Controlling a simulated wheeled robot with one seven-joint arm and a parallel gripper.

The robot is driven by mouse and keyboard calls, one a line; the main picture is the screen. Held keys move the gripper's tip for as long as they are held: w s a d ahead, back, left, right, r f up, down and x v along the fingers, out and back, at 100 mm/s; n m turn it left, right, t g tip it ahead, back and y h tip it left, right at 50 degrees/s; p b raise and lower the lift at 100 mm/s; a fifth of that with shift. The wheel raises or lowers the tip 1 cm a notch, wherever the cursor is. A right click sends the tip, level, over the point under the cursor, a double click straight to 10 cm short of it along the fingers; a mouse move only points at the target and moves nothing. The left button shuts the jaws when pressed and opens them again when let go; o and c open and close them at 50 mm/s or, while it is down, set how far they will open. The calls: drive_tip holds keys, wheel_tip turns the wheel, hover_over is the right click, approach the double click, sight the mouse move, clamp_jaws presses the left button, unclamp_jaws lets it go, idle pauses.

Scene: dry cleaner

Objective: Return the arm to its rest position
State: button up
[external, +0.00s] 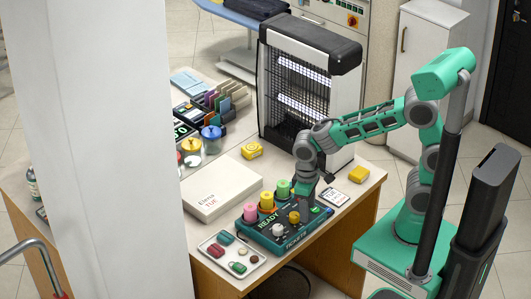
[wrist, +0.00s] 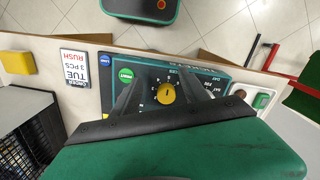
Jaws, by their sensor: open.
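My arm (external: 378,122) is bent over the counter (external: 345,195) in the external view, with its forearm reaching left and its wrist pointing down. My gripper (wrist: 165,78) is open, with its two dark fingers on either side of a yellow dial knob (wrist: 166,93) in the wrist view. I cannot tell whether the fingers touch the knob. The knob sits on a dark teal ticket machine (external: 285,240) whose display reads READY. In the external view the gripper (external: 304,196) is low over the machine's right part, beside the yellow knob (external: 294,217).
A tall black-and-white lamp unit (external: 307,85) stands close behind my forearm. Yellow blocks (external: 359,174) sit nearby.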

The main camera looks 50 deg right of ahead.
drive_tip(key=s+d+r+m+t, duration=0.1)
drive_tip(key=d+r, duration=0.3)
drive_tip(key=d, duration=0.4)
drive_tip(key=s+d+r+m+t, duration=0.1)
drive_tip(key=d+r+m+t, duration=0.1)
drive_tip(key=d, duration=0.7)
wheel_tip(320, 180, up, 3)
drive_tip(key=shift+s+d+f+m+t, duration=0.2)
drive_tip(key=shift+d+m+t, duration=0.15)
drive_tip(key=shift+m, duration=0.25)
drive_tip(key=shift+a, duration=0.1)
idle(1.1)
